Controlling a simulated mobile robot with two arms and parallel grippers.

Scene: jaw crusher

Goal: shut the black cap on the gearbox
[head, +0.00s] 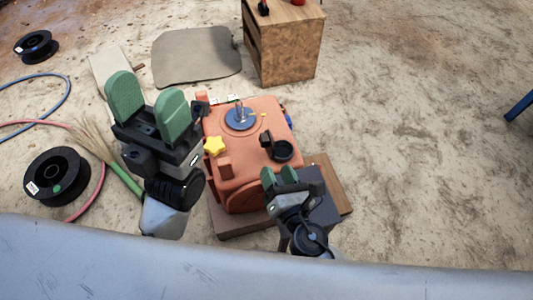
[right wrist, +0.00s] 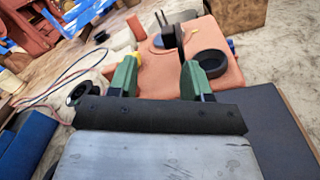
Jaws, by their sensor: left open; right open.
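The orange gearbox (head: 225,180) stands on a base in the middle of the head view. On its top right is a round black filler opening (head: 283,151), also in the right wrist view (right wrist: 211,64). The black cap (head: 266,139) stands up open at its left side; in the right wrist view the cap (right wrist: 180,38) is seen nearly edge-on. My right gripper (head: 279,177) is open and empty, just in front of the opening; its fingers (right wrist: 160,76) are apart, short of the cap. My left gripper (head: 147,94) is open and empty, raised left of the gearbox.
A yellow star knob (head: 214,146) and a blue disc with a metal eye (head: 240,118) are on the gearbox. A wooden crate (head: 284,45) stands behind. Cable spools (head: 56,176) and hoses lie at left. The floor at right is mostly clear.

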